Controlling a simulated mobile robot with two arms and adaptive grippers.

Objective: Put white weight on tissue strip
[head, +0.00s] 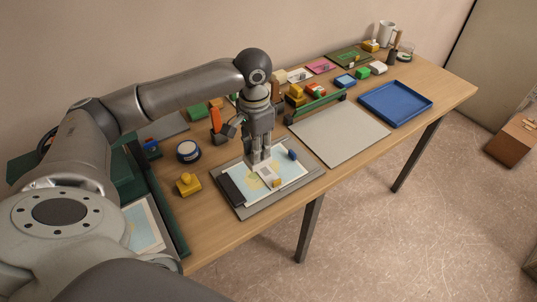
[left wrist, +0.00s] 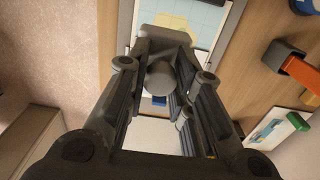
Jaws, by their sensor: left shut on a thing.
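My left gripper (head: 262,161) points down over a blue-and-yellow map sheet (head: 243,186) on a grey board. It is shut on a pale, round-topped thing that looks like the white weight (left wrist: 160,75), seen between the fingers in the left wrist view. In the head view the fingers mostly hide it. A pale strip, probably the tissue strip (head: 265,173), lies on the map just below the fingertips, with a small yellow block (head: 277,183) at its near end. I cannot tell whether the held weight touches the strip. My right gripper is not in view.
A dark bar (head: 231,189) lies along the map's left edge and a blue piece (head: 292,154) near its right. A yellow weight (head: 188,184) and a round tin (head: 188,151) stand left. A bare grey board (head: 340,135) and blue tray (head: 395,103) lie right.

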